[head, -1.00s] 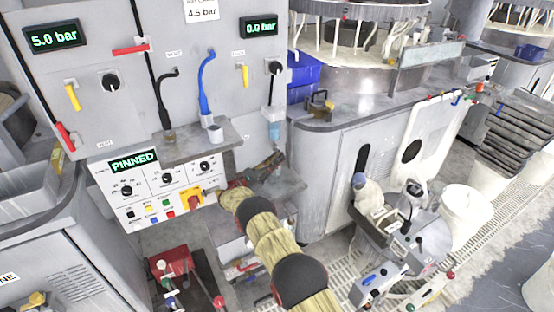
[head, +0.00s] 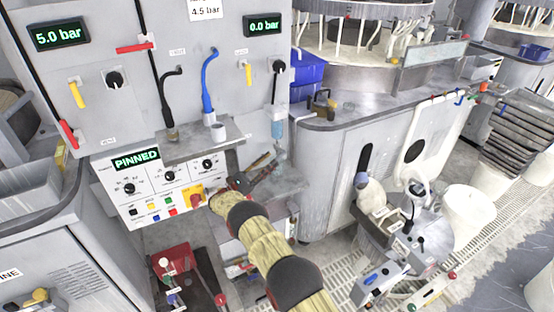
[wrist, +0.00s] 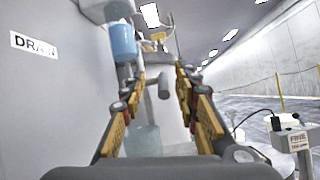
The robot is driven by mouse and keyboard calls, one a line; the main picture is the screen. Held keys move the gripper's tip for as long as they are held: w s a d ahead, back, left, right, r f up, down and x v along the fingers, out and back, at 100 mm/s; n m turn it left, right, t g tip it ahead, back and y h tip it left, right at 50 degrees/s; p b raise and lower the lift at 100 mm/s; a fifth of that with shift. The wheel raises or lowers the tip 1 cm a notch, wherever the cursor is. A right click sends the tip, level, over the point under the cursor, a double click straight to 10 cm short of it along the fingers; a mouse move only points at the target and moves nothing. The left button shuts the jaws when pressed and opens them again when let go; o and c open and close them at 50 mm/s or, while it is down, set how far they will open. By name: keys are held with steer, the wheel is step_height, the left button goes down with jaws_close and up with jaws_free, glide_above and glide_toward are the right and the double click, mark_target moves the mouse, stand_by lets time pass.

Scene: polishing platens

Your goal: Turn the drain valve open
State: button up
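A blue-bowled filter unit (head: 277,128) hangs on the right side of the grey cabinet. It also shows in the wrist view (wrist: 122,42), beside a label (wrist: 33,44) that reads as DRAIN, partly blurred. A short grey rounded stub (wrist: 164,86) shows between my fingers in the wrist view; I cannot tell if it is the drain valve's handle. My gripper (head: 264,171) is below and a little left of the blue bowl. In the wrist view my gripper (wrist: 160,78) is open, its two fingers apart with nothing clasped. The valve is not clearly visible in the head view.
A platen bench (head: 345,122) stands to the right. A red box (head: 180,268) is low at left.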

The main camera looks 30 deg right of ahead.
steer(key=a, duration=0.7)
steer(key=shift+s+a, duration=0.15)
steer(key=shift+a, duration=0.25)
